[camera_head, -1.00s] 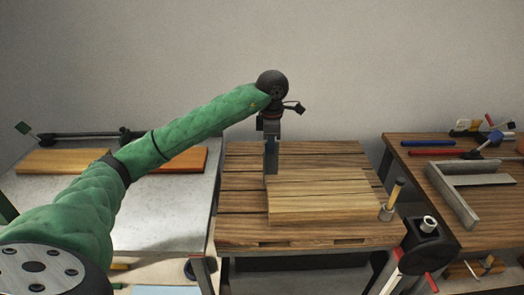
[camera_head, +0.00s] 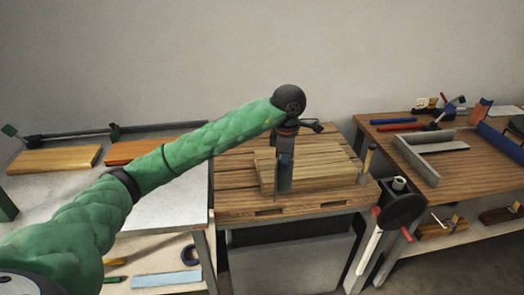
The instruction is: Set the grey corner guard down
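My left gripper (camera_head: 285,148) points down over the middle wooden table. A narrow, upright grey piece (camera_head: 284,176), which looks like the grey corner guard, hangs below it and seems held between its fingers. The fingers are too small to make out clearly. The piece's lower end is in front of the stacked light boards (camera_head: 325,165), near their front edge. I cannot tell whether it touches the wood. My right gripper is not in view.
The slatted table top (camera_head: 235,185) is clear left of the boards. A wooden-handled tool (camera_head: 367,160) stands to their right, and a black wheel-like fixture (camera_head: 402,208) sits at the table's front right. The right table holds a grey L-shaped frame (camera_head: 412,158).

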